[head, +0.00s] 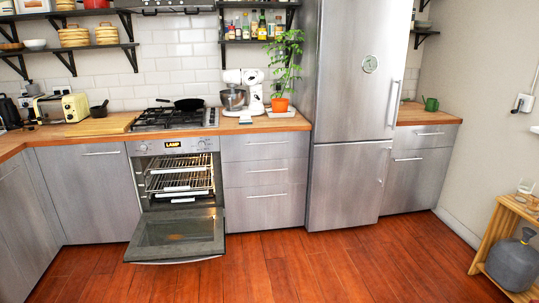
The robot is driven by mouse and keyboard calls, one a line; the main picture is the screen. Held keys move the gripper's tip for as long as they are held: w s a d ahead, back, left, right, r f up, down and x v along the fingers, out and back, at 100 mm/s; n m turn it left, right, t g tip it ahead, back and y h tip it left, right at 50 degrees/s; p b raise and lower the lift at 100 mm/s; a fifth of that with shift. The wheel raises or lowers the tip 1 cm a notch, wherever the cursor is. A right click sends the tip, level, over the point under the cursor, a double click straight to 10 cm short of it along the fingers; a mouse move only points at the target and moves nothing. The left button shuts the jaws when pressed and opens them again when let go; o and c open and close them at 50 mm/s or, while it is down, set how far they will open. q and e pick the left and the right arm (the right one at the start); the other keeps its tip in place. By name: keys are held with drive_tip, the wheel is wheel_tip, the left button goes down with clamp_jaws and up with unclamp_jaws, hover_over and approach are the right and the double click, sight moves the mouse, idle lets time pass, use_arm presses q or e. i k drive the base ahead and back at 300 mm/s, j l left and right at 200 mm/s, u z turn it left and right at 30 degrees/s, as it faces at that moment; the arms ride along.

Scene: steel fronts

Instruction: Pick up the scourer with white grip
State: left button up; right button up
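I cannot make out the scourer with white grip for certain. A small pale object (245,119) lies on the wooden counter in front of the white stand mixer, too small to identify. A flat white piece (280,114) lies on the counter by the orange plant pot (280,105). Neither of my grippers shows in the head view.
The oven door (177,237) hangs open into the room, low over the red wooden floor (300,265). The counter (262,125) holds a hob with a black pan (188,104) and the mixer (254,88). A fridge (350,120) stands right. A wooden rack (497,240) stands far right.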

sight(244, 119)
drive_tip(key=i+u, duration=0.15)
drive_tip(key=i, duration=1.25)
drive_tip(key=i+j+z, duration=0.15)
drive_tip(key=i, duration=0.55)
drive_tip(key=i+j+z, duration=0.15)
drive_tip(key=i, duration=0.6)
drive_tip(key=i+j+z, duration=0.25)
drive_tip(key=i, duration=0.2)
drive_tip(key=i+j+z, duration=0.2)
drive_tip(key=i, duration=0.25)
